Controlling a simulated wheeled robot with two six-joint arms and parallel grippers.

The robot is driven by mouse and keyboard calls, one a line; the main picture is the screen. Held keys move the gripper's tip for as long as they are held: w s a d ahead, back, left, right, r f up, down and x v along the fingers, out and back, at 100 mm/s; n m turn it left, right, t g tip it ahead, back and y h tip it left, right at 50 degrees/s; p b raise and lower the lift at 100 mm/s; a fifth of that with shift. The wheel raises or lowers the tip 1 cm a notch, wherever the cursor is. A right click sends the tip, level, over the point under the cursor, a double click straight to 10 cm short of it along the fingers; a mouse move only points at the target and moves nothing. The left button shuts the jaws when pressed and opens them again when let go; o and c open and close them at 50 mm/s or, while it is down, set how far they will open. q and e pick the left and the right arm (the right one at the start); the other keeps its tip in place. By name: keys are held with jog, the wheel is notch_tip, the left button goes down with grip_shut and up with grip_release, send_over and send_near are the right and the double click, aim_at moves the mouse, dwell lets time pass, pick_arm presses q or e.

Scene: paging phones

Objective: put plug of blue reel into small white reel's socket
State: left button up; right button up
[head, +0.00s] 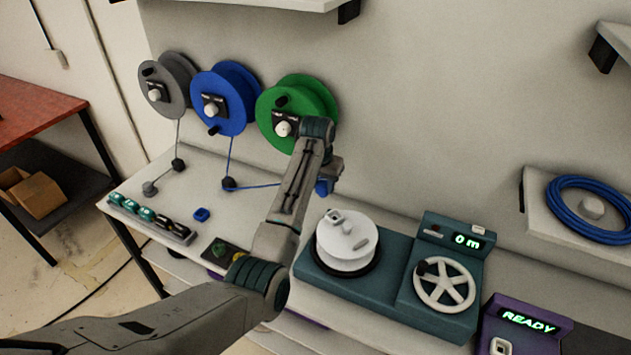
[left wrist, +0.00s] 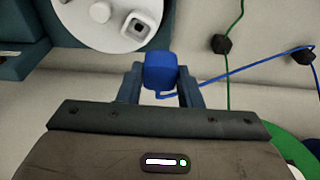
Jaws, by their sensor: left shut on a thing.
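The blue reel (head: 238,92) is mounted on the wall between a grey and a green reel. Its cable runs down to a black guide (head: 229,184), then right behind my left arm. My left gripper (head: 327,178) is shut on the blue plug (head: 321,188); the plug sits between the fingers in the left wrist view (left wrist: 160,72). The small white reel (head: 345,246) lies flat on a teal machine, below and right of the gripper. Its square socket (head: 334,215) is on the top face and also shows in the left wrist view (left wrist: 138,27), apart from the plug. My right gripper is out of view.
The teal machine (head: 385,297) has a crank wheel (head: 444,285) and a "0 m" display (head: 466,241). A purple "READY" box (head: 527,325) stands to its right. A green cable (left wrist: 229,80) hangs near the blue cable. Small connectors (head: 150,216) line the table's left front.

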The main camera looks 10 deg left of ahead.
pick_arm(q)
jog(key=d, duration=1)
jog(key=shift+s+d, duration=0.25)
jog(key=shift+d, duration=0.1)
jog(key=shift+a, duration=0.1)
jog(key=a, duration=0.6)
jog(key=shift+w+a+f, duration=0.15)
jog(key=shift+a+f, duration=0.15)
jog(key=shift+a, duration=0.1)
jog(key=shift+f, duration=0.15)
dwell(0.4)
jog(key=shift+f+b, duration=0.7)
jog(key=shift+f, duration=1.6)
